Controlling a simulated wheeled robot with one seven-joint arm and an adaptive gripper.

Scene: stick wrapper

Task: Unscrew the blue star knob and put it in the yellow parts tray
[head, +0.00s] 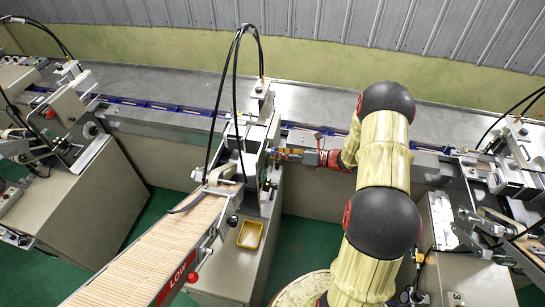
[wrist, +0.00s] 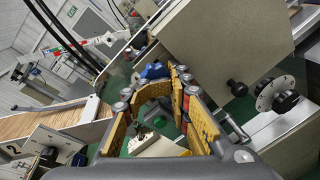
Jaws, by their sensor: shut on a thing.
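The blue star knob (wrist: 153,71) shows in the wrist view between the tips of my gripper (wrist: 152,88), whose yellow-padded fingers are shut on it. In the head view my gripper (head: 279,154) reaches left against the side of the middle machine (head: 262,170); the knob is too small and covered to make out there. Whether the knob is still on its thread cannot be told. The yellow parts tray (head: 250,234) lies on the machine's cabinet top, below and left of my gripper in the head view, and looks empty.
A sloping chute of wooden sticks (head: 150,245) with a red knob (head: 193,277) runs beside the tray. Black hoses (head: 237,90) arch over the machine. In the wrist view black knobs (wrist: 285,100) and a large grey panel (wrist: 225,40) stand close on the right.

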